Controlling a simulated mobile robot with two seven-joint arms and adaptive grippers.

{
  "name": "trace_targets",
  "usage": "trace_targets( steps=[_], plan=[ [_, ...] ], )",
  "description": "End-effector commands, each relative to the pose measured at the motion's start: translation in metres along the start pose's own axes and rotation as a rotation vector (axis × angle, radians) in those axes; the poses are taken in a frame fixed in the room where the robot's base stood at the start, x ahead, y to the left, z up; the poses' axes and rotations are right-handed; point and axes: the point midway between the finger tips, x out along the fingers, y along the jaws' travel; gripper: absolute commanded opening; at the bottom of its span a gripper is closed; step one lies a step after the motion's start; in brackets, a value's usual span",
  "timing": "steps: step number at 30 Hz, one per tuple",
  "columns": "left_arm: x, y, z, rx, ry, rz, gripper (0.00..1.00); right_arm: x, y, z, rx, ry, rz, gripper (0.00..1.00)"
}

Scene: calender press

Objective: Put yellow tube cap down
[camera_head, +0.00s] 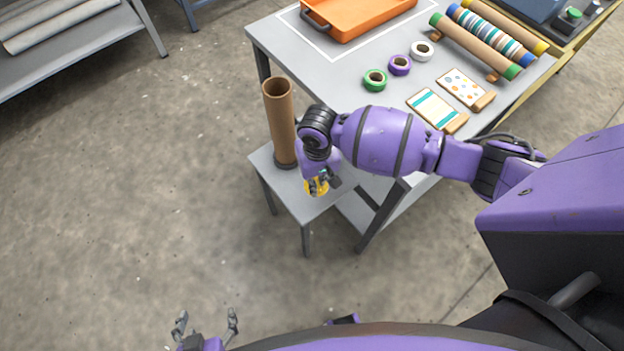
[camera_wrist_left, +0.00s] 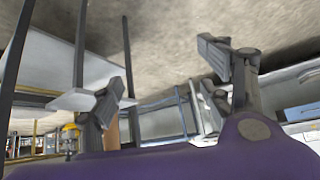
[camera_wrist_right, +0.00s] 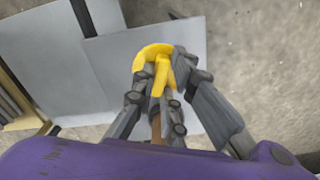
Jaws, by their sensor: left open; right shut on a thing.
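The yellow tube cap (camera_head: 318,188) is held by my right gripper (camera_head: 322,183) over the low grey side table (camera_head: 262,160). In the right wrist view the yellow cap (camera_wrist_right: 155,57) sits between the closed fingers, its curved rim showing. I cannot tell whether it touches the tabletop. A brown cardboard tube (camera_head: 279,118) stands upright on the side table, just left of my right gripper. My left gripper (camera_head: 206,322) is open and empty, low over the floor; its spread fingers (camera_wrist_left: 168,78) also show in the left wrist view.
The larger grey table (camera_head: 300,62) stands behind, with an orange tray (camera_head: 345,32), green, purple and white tape rolls (camera_head: 399,65), two sample cards and several coloured rolls. A grey shelf (camera_head: 75,50) is at the far left. The floor in the middle left is clear.

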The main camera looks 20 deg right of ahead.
Motion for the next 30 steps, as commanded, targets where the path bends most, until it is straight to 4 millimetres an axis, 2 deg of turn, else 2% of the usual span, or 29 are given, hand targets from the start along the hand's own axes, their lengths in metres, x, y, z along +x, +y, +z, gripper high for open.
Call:
trace_targets(
  steps=[1, 3, 13, 18, 30],
  plan=[
    [0.003, 0.0, 0.006, 0.002, -0.008, 0.0, 0.71, 0.016, 0.0, -0.005, 0.002, -0.009, 0.002, 0.0],
    [0.005, 0.0, 0.008, 0.004, -0.01, 0.001, 0.71, 0.027, 0.0, -0.014, 0.002, -0.009, 0.002, 0.0],
    [0.011, 0.0, 0.011, 0.008, -0.012, 0.002, 0.71, 0.048, 0.001, -0.035, 0.001, -0.004, 0.002, 0.0],
    [0.014, 0.0, 0.019, 0.009, -0.023, 0.002, 0.71, 0.074, 0.0, -0.033, 0.0, -0.007, 0.002, 0.0],
    [0.013, 0.0, 0.021, 0.009, -0.025, 0.0, 0.71, 0.079, 0.001, -0.034, 0.0, -0.004, 0.001, 0.0]
  ],
)
